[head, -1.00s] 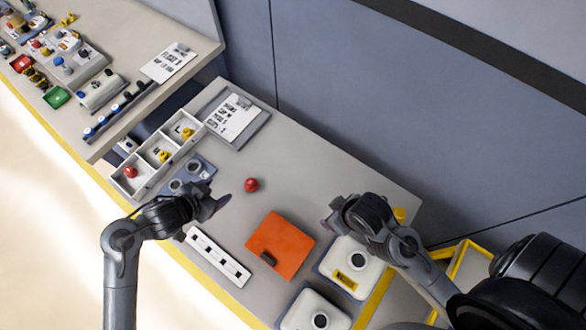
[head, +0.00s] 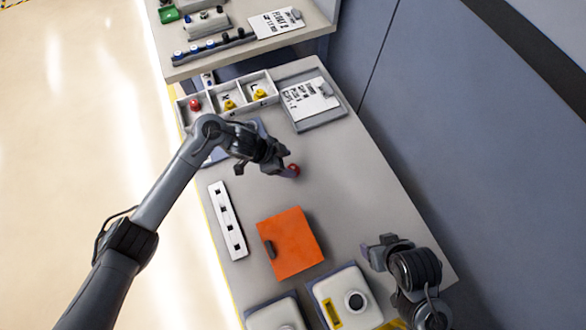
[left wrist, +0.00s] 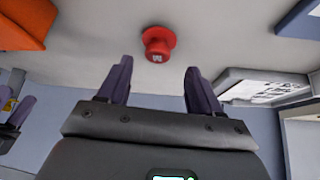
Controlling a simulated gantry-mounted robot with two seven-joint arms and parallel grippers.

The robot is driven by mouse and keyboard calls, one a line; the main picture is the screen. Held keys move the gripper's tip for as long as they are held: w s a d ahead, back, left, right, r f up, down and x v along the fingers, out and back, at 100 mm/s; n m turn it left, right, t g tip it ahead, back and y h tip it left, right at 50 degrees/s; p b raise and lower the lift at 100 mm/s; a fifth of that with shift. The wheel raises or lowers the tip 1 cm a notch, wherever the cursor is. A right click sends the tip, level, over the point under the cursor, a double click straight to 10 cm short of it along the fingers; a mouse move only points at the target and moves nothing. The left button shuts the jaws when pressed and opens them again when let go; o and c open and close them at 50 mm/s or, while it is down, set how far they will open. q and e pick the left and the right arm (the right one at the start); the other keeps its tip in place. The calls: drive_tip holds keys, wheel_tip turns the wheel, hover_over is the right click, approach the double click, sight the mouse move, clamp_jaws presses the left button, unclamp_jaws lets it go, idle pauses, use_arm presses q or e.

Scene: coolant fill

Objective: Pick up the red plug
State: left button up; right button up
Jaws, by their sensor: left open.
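The red plug (head: 293,170) stands on the grey table, partly hidden by my left gripper in the head view. In the left wrist view the red plug (left wrist: 158,43) shows whole, just beyond the fingertips and centred between them. My left gripper (head: 286,165) is right beside it; its two purple fingers are apart with nothing between them (left wrist: 158,75). My right gripper (head: 376,252) hangs over the right side of the table, away from the plug; whether its jaws are apart is not clear.
An orange panel (head: 289,243) lies in front of the plug, with a white slotted strip (head: 227,220) to its left. White containers (head: 348,299) stand at the near edge. A white divided tray (head: 227,97) holds another red piece (head: 195,104) and yellow pieces. A clipboard (head: 311,100) lies behind.

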sight(293, 168)
use_arm(q)
drive_tip(key=x, duration=0.3)
drive_tip(key=shift+s+f+b, duration=0.3)
drive_tip(key=shift+f, duration=0.1)
drive_tip(key=shift+w+d+f, duration=0.15)
drive_tip(key=shift+d+f, duration=0.15)
drive_tip(key=shift+f, duration=0.15)
drive_tip(key=c, duration=0.9)
